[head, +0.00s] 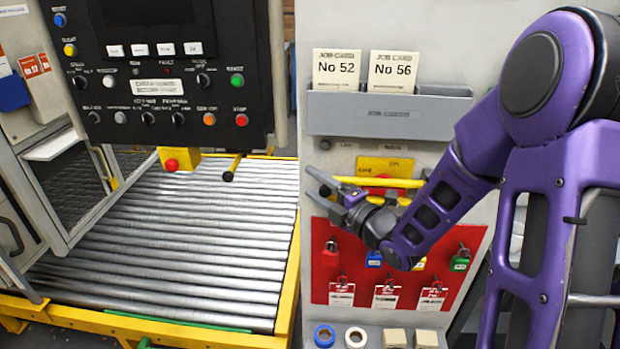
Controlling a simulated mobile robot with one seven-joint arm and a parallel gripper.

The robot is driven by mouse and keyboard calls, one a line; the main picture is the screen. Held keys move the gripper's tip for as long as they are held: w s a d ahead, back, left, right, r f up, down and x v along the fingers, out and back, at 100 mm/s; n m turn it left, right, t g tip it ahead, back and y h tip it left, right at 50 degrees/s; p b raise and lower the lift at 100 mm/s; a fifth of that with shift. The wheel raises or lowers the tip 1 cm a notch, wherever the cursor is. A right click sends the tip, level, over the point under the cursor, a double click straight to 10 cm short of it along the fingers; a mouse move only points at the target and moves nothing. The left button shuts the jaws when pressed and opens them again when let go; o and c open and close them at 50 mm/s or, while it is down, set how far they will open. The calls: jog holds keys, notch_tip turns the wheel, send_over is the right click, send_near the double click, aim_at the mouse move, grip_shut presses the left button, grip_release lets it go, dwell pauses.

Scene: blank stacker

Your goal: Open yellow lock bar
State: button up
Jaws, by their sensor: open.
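The yellow lock bar (395,182) lies roughly level across the front of the grey panel, below a yellow label plate (385,165). Something red shows just behind and below the bar. My gripper (324,191) is open at the left end of the bar. One dark finger is above the bar's end and the other is lower. I cannot tell whether either finger touches the bar. My wrist hides part of the area under the bar.
Below is a red board (335,230) with hanging padlocks and tags. Above is a grey tray (390,115) with two job cards. A black control panel (170,75) and roller conveyor (170,255) are at left. Tape rolls (325,336) sit at the bottom.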

jog(key=shift+w+a, duration=0.1)
jog(key=shift+c, duration=0.2)
grip_shut()
dwell(1.4)
